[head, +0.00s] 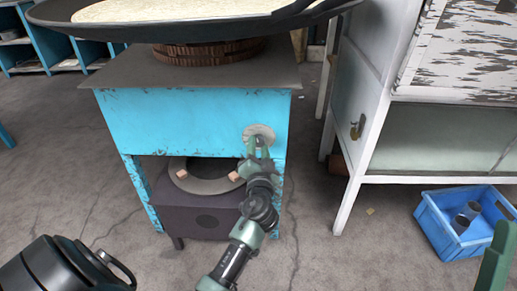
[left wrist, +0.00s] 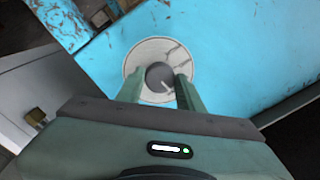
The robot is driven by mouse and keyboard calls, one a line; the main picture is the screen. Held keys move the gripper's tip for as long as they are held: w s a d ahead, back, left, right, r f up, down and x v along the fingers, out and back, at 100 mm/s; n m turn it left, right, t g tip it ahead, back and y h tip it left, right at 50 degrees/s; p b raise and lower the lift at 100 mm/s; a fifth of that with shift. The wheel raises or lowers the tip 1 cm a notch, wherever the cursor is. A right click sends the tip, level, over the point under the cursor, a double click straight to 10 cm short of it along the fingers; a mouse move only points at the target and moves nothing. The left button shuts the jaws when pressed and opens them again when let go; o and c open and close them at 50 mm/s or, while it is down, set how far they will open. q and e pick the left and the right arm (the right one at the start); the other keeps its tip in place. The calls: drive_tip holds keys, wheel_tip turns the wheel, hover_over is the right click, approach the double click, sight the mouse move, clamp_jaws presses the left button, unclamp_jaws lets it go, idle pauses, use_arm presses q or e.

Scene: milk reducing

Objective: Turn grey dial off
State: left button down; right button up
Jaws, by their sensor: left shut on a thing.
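The grey dial (left wrist: 160,77) is a round knob on a pale, worn disc (head: 258,132) on the blue front of the stove stand (head: 190,125). My left gripper (head: 255,147) reaches up to it from below in the head view. In the left wrist view, the fingers of this gripper (left wrist: 159,88) stand on both sides of the knob and are shut on it. A light mark shows on the knob's face. The fingers and wrist partly hide the dial in the head view. I cannot make out my right gripper.
A wide black pan (head: 190,28) sits on top of the stand. A dark burner box (head: 200,222) is below. A white cabinet (head: 362,90) stands close on the right. A blue crate (head: 432,228) with cups and an unclear green object (head: 494,262) are at lower right.

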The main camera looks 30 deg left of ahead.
use_arm(q)
drive_tip(key=shift+m, duration=1.1)
drive_tip(key=shift+f, duration=0.1)
drive_tip(key=c, duration=0.9)
unclamp_jaws()
drive_tip(key=v, duration=0.8)
